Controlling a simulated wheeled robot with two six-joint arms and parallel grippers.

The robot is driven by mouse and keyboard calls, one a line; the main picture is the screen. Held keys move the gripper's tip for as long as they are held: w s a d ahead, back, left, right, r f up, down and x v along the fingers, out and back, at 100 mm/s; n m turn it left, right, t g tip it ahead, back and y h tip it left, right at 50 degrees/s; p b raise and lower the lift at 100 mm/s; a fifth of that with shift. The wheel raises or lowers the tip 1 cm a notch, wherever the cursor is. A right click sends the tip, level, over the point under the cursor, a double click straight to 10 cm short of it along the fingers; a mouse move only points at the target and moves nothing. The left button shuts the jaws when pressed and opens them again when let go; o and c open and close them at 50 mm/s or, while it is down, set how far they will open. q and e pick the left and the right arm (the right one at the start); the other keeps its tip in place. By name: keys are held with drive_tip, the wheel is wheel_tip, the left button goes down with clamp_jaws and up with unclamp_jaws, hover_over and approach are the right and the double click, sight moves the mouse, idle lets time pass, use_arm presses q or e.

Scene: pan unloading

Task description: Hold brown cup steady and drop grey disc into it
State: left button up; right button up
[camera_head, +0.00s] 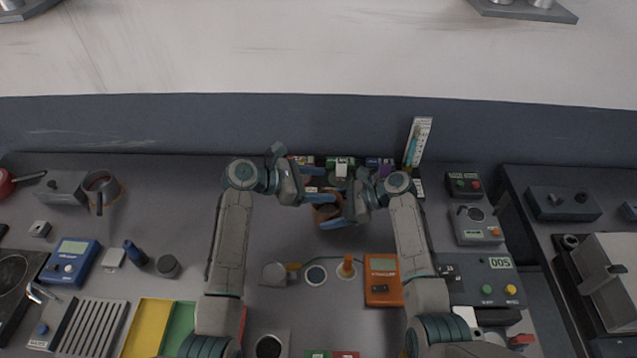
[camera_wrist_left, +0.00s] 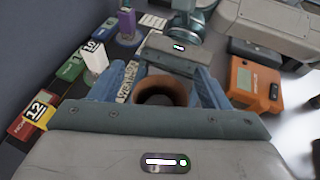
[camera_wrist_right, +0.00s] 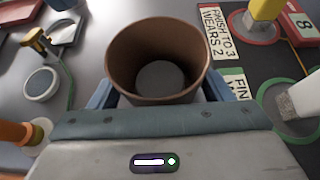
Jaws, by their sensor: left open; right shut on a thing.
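The brown cup (camera_head: 324,214) stands upright between my two grippers at the back middle of the table. My right gripper (camera_head: 338,208) is shut on the cup from the right; in the right wrist view its blue fingers flank the cup (camera_wrist_right: 125,62). My left gripper (camera_head: 315,197) is open, with its fingertips over the cup's mouth. In the left wrist view the cup (camera_wrist_left: 162,87) shows between the spread fingers, with nothing held there. A grey round shape, apparently the grey disc (camera_wrist_right: 161,75), lies flat inside the cup at its bottom.
In front are an orange meter (camera_head: 382,280), an orange peg (camera_head: 347,266) and a white-topped round pad (camera_head: 316,275). Bare table lies left of the cup.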

use_arm(q)
drive_tip(key=shift+a, duration=0.1)
drive_tip(key=v, duration=1.2)
idle(0.7)
use_arm(e)
drive_tip(key=o, duration=0.8)
drive_tip(key=shift+o, duration=0.2)
drive_tip(key=shift+d, duration=0.1)
drive_tip(key=v, duration=1.1)
drive_tip(key=shift+d+r, duration=0.25)
drive_tip(key=shift+d, duration=0.1)
